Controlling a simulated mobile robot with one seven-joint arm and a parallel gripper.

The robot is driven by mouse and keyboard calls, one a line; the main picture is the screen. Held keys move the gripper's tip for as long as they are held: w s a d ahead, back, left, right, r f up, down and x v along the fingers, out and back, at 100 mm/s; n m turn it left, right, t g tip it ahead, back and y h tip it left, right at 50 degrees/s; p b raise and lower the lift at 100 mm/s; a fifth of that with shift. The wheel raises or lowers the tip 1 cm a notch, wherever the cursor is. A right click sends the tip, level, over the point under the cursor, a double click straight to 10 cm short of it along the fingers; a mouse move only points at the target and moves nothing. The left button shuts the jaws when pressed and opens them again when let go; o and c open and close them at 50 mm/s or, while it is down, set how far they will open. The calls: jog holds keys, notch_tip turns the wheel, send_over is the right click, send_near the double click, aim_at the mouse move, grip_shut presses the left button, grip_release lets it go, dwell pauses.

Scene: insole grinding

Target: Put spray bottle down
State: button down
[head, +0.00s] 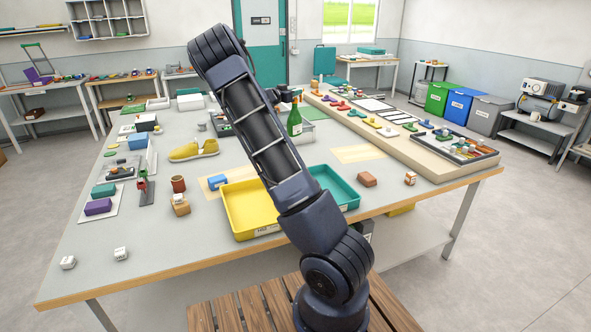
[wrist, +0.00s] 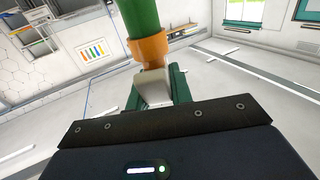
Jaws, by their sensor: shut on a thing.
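The green spray bottle (head: 295,120) is upright in the head view, near the back middle of the table (head: 110,230). My gripper (head: 286,96) is at its top end, partly hidden behind my arm. In the wrist view my gripper (wrist: 160,86) is shut on the pale top part of the spray bottle, just beside its orange collar (wrist: 149,48). The green body (wrist: 138,16) runs out of the picture's top edge. I cannot tell whether the bottle's base touches the table or hangs just above it.
A yellow tray (head: 236,210) and a teal tray (head: 345,188) stand at the front. A yellow shoe (head: 194,150) lies left of the bottle. A raised wooden board (head: 455,168) with several small items runs along the right. Grey table shows between shoe and trays.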

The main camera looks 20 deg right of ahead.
aim_at(295, 132)
jog(key=shift+s+d+f, duration=0.1)
jog(key=shift+d+f, duration=0.1)
jog(key=shift+f, duration=0.1)
notch_tip(295, 132, down, 19)
jog(key=shift+f, duration=0.15)
dwell(0.4)
jog(key=c, duration=1.3)
grip_release()
jog(key=shift+f, duration=0.15)
jog(key=shift+o, duration=0.2)
